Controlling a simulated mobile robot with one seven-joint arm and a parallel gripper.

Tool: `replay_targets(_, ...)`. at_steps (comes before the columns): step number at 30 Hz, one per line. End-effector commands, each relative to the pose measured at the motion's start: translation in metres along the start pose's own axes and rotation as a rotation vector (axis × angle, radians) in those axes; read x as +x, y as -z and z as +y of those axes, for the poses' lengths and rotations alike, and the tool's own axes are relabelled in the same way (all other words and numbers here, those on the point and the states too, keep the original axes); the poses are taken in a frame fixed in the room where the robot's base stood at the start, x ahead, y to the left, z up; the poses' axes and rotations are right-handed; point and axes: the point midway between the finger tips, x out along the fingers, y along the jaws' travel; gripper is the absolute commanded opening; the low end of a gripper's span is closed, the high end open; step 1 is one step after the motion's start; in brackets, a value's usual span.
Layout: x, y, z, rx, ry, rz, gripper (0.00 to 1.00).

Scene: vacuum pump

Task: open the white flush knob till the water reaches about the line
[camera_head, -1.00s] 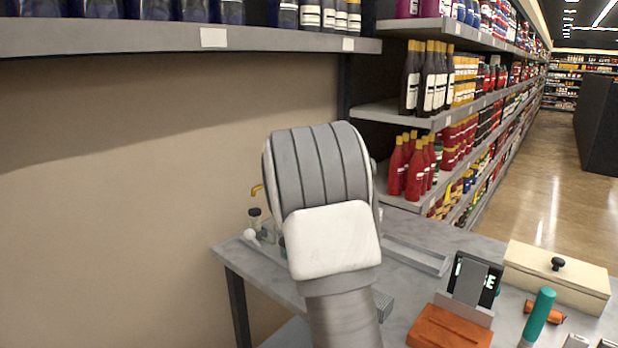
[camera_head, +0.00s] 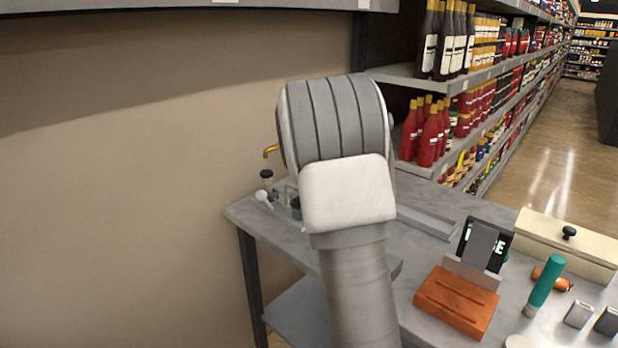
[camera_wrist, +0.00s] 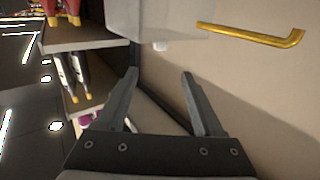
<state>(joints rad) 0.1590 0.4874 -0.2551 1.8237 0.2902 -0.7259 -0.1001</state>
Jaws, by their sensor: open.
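In the wrist view, my gripper (camera_wrist: 160,74) is open, its two fingers apart with nothing between them. A pale grey box-like body (camera_wrist: 158,18) lies beyond the fingertips at the top. A small white stub (camera_wrist: 160,46), perhaps the white knob, shows on its edge, in line with the gap and apart from the fingers. A bent yellow pipe (camera_wrist: 255,35) is to its right. In the head view, the yellow pipe (camera_head: 270,151) shows left of my arm, which hides my gripper and most of the pump. No water level or line can be made out.
A grey table (camera_head: 290,248) bears a dark-capped bottle (camera_head: 267,182), a white round-headed item (camera_head: 263,195), an orange block (camera_head: 457,300), a teal cylinder (camera_head: 544,285) and a cream box (camera_head: 565,243). A beige wall (camera_head: 120,220) stands at left. Bottle shelves (camera_head: 420,85) stand behind.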

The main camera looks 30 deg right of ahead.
Motion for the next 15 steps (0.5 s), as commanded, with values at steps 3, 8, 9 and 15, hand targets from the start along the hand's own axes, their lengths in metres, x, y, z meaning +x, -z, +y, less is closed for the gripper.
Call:
replay_targets(3,0.0000,-0.0001,0.0000,0.000,0.000,0.000,0.69)
replay_targets(8,0.0000,0.0000,0.0000,0.000,0.000,0.000,0.69)
replay_targets(9,0.0000,0.0000,0.0000,0.000,0.000,0.000,0.69)
replay_targets(15,0.0044,0.0015,0.0093,-0.009,0.020,0.005,0.69)
